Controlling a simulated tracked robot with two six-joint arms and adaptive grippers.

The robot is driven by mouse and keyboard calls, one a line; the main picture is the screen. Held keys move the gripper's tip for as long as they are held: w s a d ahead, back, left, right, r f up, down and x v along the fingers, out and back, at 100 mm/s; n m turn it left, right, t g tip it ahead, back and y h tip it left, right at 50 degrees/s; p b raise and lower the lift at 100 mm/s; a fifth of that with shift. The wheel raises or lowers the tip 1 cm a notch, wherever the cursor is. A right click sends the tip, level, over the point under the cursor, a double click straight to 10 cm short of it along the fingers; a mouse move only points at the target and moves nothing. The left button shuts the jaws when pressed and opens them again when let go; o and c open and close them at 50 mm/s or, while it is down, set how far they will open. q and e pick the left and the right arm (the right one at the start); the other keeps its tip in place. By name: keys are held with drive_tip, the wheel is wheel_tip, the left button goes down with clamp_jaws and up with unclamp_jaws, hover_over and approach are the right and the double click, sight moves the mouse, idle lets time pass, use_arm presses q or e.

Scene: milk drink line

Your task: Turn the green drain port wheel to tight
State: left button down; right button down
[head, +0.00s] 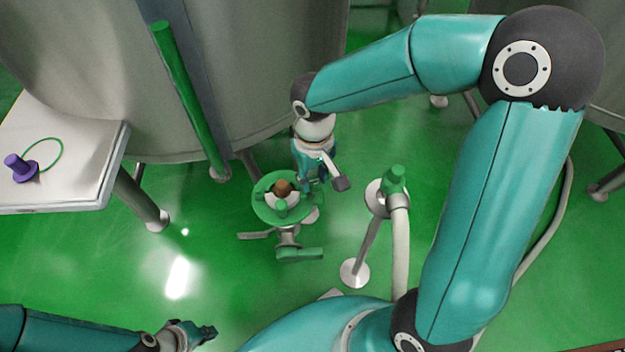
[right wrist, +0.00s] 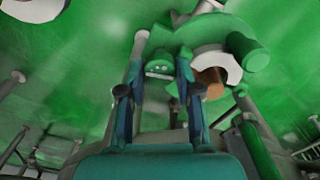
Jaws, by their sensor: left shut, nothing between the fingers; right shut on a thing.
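The green drain port wheel (head: 266,211) sits low in front of the tank in the head view, with a brown and white middle. It also shows at the top of the right wrist view (right wrist: 210,30). My right gripper (head: 318,184) reaches down to the right side of the wheel's rim and is shut on it. In the right wrist view, the fingers of my right gripper (right wrist: 160,80) close around a green part of the wheel, and the arm hides some of the rim. My left gripper (head: 207,331) is shut and empty at the lower left, far from the wheel.
A green lever (head: 300,253) sits just below the wheel. A green-capped post (head: 394,180) with a pale hose stands right of it. A white table (head: 70,170) at left holds a purple object (head: 24,168). Green floor is open between the wheel and my left gripper.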

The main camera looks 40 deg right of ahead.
sight(313, 179)
drive_tip(key=shift+w+r+m+b, duration=0.15)
drive_tip(key=shift+m+b, duration=0.1)
drive_tip(key=shift+m, duration=0.3)
drive_tip(key=shift+w+f+m+b, duration=0.1)
drive_tip(key=shift+m+b, duration=0.1)
drive_tip(key=shift+m, duration=0.35)
drive_tip(key=shift+r, duration=0.1)
drive_tip(key=c, duration=1)
unclamp_jaws()
drive_tip(key=shift+c, duration=0.2)
drive_tip(key=shift+o, duration=1.3)
drive_tip(key=shift+s, duration=0.1)
wheel_tip(313, 179, up, 12)
